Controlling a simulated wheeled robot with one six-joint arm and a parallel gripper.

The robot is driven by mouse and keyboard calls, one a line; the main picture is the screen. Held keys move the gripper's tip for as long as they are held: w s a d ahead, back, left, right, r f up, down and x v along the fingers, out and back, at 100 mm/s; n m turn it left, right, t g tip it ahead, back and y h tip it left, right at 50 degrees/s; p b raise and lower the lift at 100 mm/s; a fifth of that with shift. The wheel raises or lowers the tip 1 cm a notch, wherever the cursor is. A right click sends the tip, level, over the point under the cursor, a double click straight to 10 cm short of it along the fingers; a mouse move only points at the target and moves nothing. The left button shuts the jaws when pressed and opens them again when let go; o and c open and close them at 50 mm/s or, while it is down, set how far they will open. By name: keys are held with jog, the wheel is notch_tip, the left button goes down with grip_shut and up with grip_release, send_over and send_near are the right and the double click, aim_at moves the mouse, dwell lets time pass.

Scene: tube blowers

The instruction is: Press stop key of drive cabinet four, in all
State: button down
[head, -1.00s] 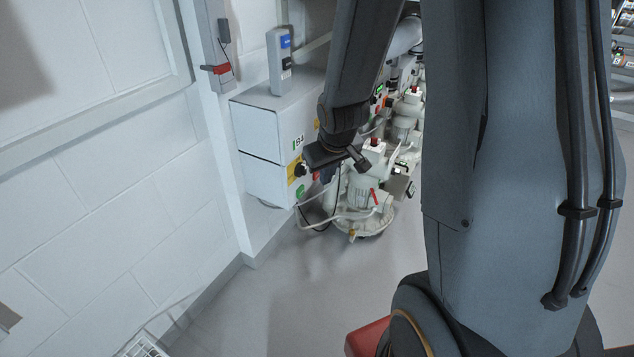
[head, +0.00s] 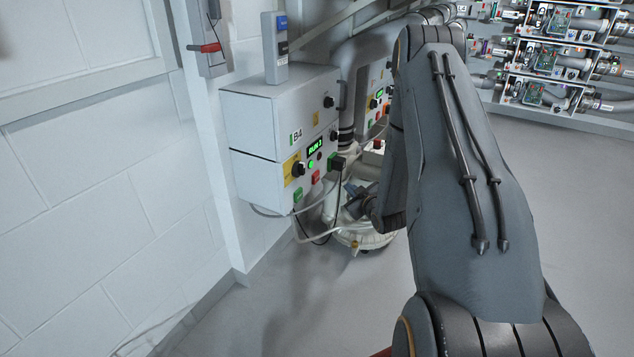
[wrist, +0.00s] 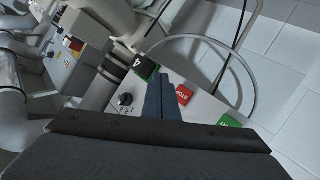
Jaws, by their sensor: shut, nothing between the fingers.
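Drive cabinet B4 (head: 262,128) is a white box on the wall, with a lit green display (head: 315,145) and a green lamp (head: 312,164). Its red stop key (head: 316,177) sits on the lower front, between a green key (head: 297,194) and a dark green-faced block (head: 337,162). My gripper (head: 352,188) is shut and empty, right of the stop key with a visible gap. In the wrist view my closed fingers (wrist: 168,82) point at the panel, just left of the red STOP key (wrist: 184,95). Contact with the panel cannot be told.
A yellow-backed black switch (head: 299,168) is left of the display. A grey pipe (head: 348,95) and a pale pump (head: 362,238) stand beside and below the cabinet. Loose cables hang under it. A second cabinet (head: 380,85) is behind. The floor in front is clear.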

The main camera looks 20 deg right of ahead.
jog(key=w+a+b, duration=0.2)
jog(key=w+a, duration=0.3)
jog(key=w, duration=0.2)
jog(key=shift+a+b, duration=0.25)
jog(key=shift+b, duration=0.05)
dwell(0.3)
jog(key=shift+w+a, duration=0.1)
dwell(1.9)
jog(key=shift+w+a, duration=0.15)
jog(key=shift+w, duration=0.05)
jog(key=shift+w+a, duration=0.25)
jog(key=shift+w, duration=0.05)
dwell(0.9)
dwell(0.3)
jog(key=shift+s+d+p, duration=0.3)
jog(key=shift+s+d, duration=0.2)
jog(key=shift+s, duration=0.15)
jog(key=shift+s+d, duration=0.1)
jog(key=shift+s+d+p, duration=0.5)
jog(key=shift+s+d, duration=0.25)
jog(key=shift+s, duration=0.2)
jog(key=shift+s+d+p, duration=0.45)
jog(key=shift+s+d, duration=0.25)
jog(key=shift+s, duration=0.25)
